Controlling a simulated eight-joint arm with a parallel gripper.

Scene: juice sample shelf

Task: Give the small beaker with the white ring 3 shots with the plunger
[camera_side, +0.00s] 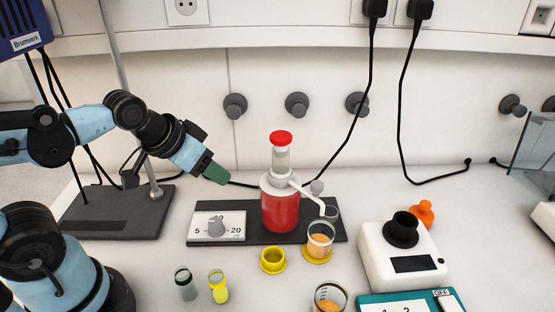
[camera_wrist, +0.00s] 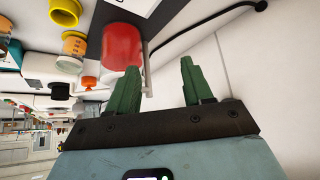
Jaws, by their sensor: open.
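The dispenser bottle (camera_side: 281,208) holds red liquid and stands upright on a dark base; its plunger has a red cap (camera_side: 281,138) and is raised. Its spout ends above a beaker (camera_side: 320,238) with orange contents, which stands at a yellow ring. Another beaker (camera_side: 330,297) with orange contents is at the front edge of the picture. I cannot make out a white ring on any beaker. My gripper (camera_side: 214,173) is open and empty, left of the bottle and below the cap's height. In the wrist view its green fingers (camera_wrist: 157,72) are apart, near the red bottle (camera_wrist: 122,45).
A dial plate (camera_side: 232,226) lies left of the bottle. An empty yellow ring (camera_side: 272,260) and two small vessels, one greyish (camera_side: 185,283) and one yellow (camera_side: 218,287), stand in front. A white device (camera_side: 403,258) is at right. Black cables hang behind.

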